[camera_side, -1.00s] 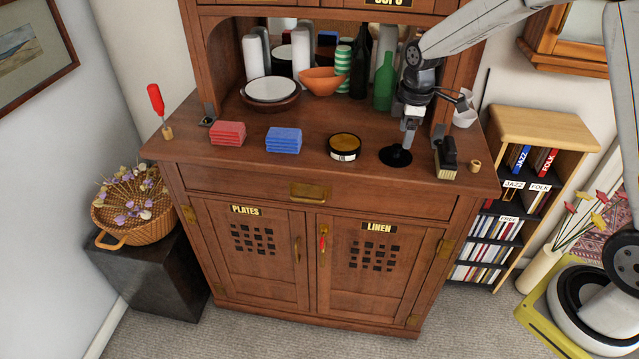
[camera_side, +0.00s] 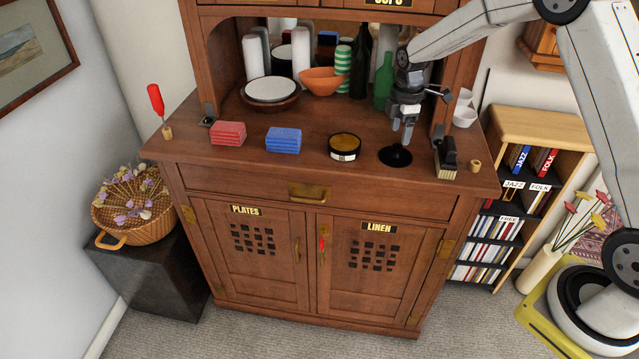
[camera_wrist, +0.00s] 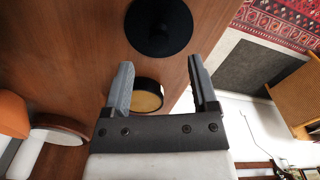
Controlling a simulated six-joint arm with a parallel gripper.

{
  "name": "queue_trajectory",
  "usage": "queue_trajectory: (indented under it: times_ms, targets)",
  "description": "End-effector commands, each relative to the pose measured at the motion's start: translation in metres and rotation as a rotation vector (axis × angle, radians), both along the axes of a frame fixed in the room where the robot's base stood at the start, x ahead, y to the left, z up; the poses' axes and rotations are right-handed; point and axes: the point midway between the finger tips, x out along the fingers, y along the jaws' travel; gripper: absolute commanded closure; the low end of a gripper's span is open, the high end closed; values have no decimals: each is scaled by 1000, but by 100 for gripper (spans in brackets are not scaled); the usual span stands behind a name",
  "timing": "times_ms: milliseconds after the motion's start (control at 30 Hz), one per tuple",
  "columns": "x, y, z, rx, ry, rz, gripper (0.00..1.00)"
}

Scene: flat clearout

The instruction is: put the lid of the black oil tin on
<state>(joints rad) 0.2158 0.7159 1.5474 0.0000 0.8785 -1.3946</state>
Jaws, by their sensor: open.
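The black oil tin (camera_side: 344,148) stands without a cover on the cabinet top, with amber contents showing and a pale label on its front. In the wrist view the tin (camera_wrist: 148,96) shows partly behind a finger. Its lid, a flat black disc (camera_side: 394,157), lies on the wood to the right of the tin. My gripper (camera_side: 403,138) is open and empty above the lid. Both fingers (camera_wrist: 160,65) show apart in the wrist view.
A brush (camera_side: 446,158) and a small wooden piece (camera_side: 475,166) lie right of the lid. A green bottle (camera_side: 384,82) and an orange bowl (camera_side: 322,81) stand behind. The front edge is close.

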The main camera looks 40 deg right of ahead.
Motion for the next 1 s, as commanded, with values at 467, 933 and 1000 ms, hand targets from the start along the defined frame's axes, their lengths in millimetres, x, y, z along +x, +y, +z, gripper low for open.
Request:
queue_trajectory:
  times_ms: [467,933,1000]
  targets:
    - [1,0,-24,1,2,-1,25]
    - [2,0,-54,0,-2,0,25]
    - [2,0,-53,0,-2,0,25]
